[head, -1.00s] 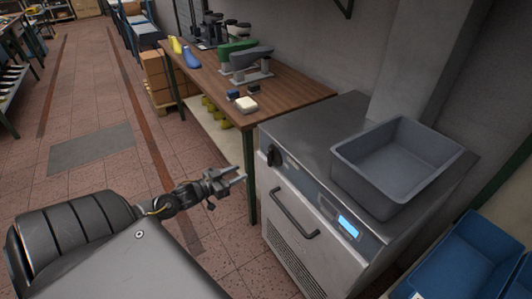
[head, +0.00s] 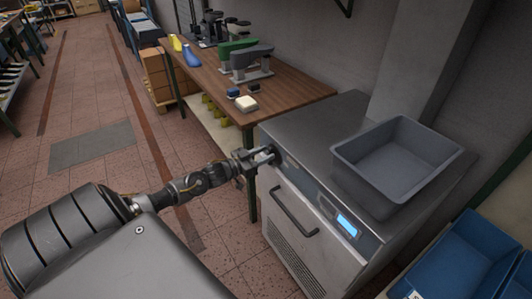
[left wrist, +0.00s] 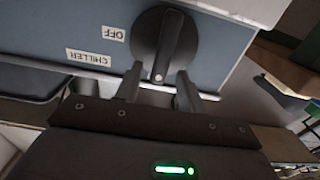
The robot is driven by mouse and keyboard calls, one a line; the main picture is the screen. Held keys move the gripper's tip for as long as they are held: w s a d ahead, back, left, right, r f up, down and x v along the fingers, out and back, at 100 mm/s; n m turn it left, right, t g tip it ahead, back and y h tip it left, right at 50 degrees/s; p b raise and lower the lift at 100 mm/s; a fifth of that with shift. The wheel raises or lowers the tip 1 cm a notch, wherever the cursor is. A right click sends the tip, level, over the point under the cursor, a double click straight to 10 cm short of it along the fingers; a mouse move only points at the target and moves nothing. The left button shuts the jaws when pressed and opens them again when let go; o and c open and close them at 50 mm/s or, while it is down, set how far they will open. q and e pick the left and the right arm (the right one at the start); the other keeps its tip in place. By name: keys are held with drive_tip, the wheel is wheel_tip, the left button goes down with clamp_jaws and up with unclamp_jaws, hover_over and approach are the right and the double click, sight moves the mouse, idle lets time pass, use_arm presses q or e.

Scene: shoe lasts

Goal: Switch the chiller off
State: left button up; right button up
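The chiller (head: 318,240) is a grey metal cabinet with a door handle and a lit blue display (head: 347,225). Its black rotary knob (left wrist: 165,42) shows in the left wrist view on a blue-grey panel. Labels reading OFF (left wrist: 114,33) and CHILLER (left wrist: 88,58) appear upside down there. The knob's grip bar ends in a pale dot toward my gripper. My left gripper (head: 262,157) is at the knob, which it mostly hides in the head view. In the left wrist view its fingers (left wrist: 160,84) are apart, either side of the bar's near end; contact is unclear.
A grey bin (head: 395,165) sits on the chiller top. Blue crates (head: 470,260) stand at the right. A wooden bench (head: 290,88) with shoe lasts and green and grey stands is behind. The floor at left is open.

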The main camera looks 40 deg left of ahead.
use_arm(q)
drive_tip(key=shift+w+d, duration=0.2)
drive_tip(key=shift+w, duration=0.35)
drive_tip(key=shift+c, duration=1)
clamp_jaws()
